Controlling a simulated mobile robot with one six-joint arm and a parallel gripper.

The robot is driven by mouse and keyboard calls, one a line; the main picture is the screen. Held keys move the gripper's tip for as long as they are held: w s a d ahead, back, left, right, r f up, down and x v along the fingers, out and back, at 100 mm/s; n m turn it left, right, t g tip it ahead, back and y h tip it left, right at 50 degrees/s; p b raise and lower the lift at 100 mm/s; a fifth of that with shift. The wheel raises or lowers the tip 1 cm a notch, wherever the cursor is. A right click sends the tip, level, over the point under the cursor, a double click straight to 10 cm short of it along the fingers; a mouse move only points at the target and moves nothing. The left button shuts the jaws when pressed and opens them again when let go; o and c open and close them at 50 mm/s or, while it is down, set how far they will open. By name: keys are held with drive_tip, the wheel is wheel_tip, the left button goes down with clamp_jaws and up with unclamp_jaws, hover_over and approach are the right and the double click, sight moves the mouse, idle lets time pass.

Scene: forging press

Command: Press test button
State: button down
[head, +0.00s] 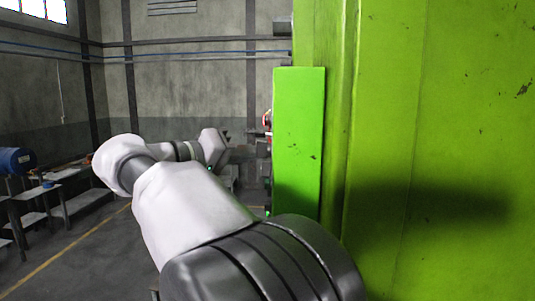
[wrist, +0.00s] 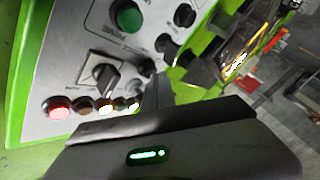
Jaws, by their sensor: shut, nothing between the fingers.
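The control panel (wrist: 75,45) is light grey in a green frame and fills the upper left of the wrist view, tilted. It carries a large green button (wrist: 128,17), a black rotary selector (wrist: 106,76), a red-lit round button (wrist: 57,108) and several small amber and whitish lamps beside it. Black knobs sit to the right. In the head view my gripper (head: 226,137) is small and distant.
The green press body (head: 430,130) fills the right of the head view, with a green box (head: 300,140) seen edge-on beside my arm. A bench (head: 55,180) and a blue drum (head: 15,160) stand at the left. The floor between is clear.

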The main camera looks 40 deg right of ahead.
drive_tip(key=shift+s+d, duration=0.1)
idle(0.6)
drive_tip(key=shift+w+a+p, duration=0.5)
drive_tip(key=shift+w+a, duration=0.05)
drive_tip(key=shift+w, duration=0.05)
drive_tip(key=shift+w+a+p, duration=1.65)
drive_tip(key=shift+w+p, duration=0.2)
drive_tip(key=shift+p, duration=0.05)
